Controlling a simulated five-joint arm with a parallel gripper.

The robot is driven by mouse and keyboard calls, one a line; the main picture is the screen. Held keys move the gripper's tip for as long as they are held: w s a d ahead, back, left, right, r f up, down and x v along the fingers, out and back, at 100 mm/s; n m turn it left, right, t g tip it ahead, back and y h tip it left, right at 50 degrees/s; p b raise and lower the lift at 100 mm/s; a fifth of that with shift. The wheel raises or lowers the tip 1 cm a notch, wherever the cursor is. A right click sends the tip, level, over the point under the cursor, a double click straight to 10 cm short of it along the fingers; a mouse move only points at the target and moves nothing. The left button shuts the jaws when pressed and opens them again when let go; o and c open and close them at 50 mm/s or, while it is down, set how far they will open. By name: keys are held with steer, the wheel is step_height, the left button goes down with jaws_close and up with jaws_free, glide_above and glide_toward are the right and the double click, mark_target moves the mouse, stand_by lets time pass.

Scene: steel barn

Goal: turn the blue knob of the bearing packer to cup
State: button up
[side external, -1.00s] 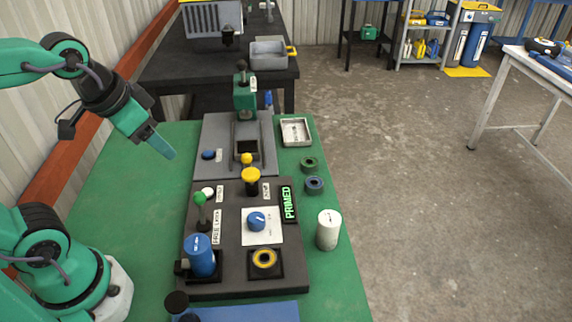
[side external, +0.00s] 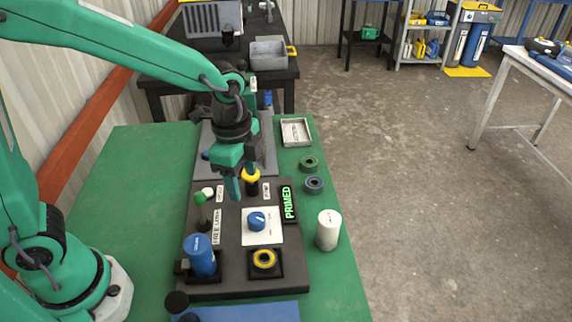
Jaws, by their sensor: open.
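The blue knob (side external: 257,221) sits on a white square plate (side external: 262,238) in the middle of the bearing packer's dark panel (side external: 230,265). A pale pointer line shows on the knob, but the plate's lettering is too small to read. My gripper (side external: 242,186) points down with its two teal fingers apart and nothing between them. It is above the panel, behind the knob and a little to its left, near the yellow knob (side external: 250,176). The gripper is apart from the blue knob.
A green-topped lever (side external: 200,199) and a blue cylinder (side external: 200,256) stand left of the knob. A lit PRIMED sign (side external: 288,204) and a white cylinder (side external: 328,230) are to its right. The green table's left part is clear.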

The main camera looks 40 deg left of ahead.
mark_target(255, 217)
steer(key=shift+w+d+f+m+g, duration=0.15)
steer(key=shift+w+d+f+m, duration=0.05)
steer(key=shift+d+f+m, duration=0.4)
steer(key=shift+w+d+f+m+g, duration=0.15)
steer(key=shift+d+f+m, duration=0.2)
steer(key=shift+f, duration=0.3)
steer(key=shift+f, duration=0.1)
steer(key=shift+f, duration=3.75)
steer(key=c, duration=1)
